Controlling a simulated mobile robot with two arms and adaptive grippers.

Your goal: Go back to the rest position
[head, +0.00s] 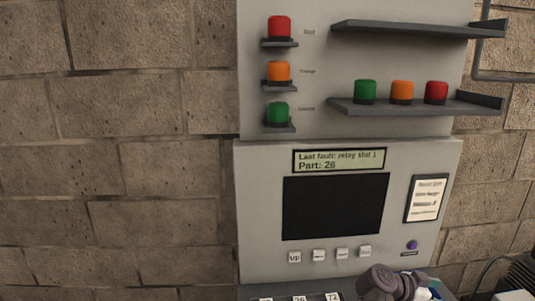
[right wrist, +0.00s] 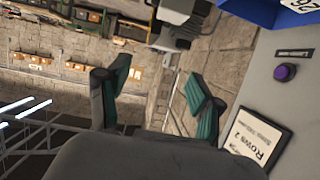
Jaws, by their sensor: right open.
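My right gripper (right wrist: 157,80) is open in the right wrist view, with its two green-padded fingers spread and nothing between them. Part of my right arm shows at the bottom of the head view, in front of the lower edge of the grey control cabinet (head: 262,220); its fingers cannot be made out there. My left gripper is not in the head view.
The cabinet carries a dark screen (head: 335,207), small buttons (head: 318,255) and a purple button (head: 412,245). Above, red (head: 279,27), orange (head: 278,71) and green (head: 277,112) caps sit on small ledges; three more stand on a shelf (head: 385,107). Bare brick wall (head: 120,150) is left.

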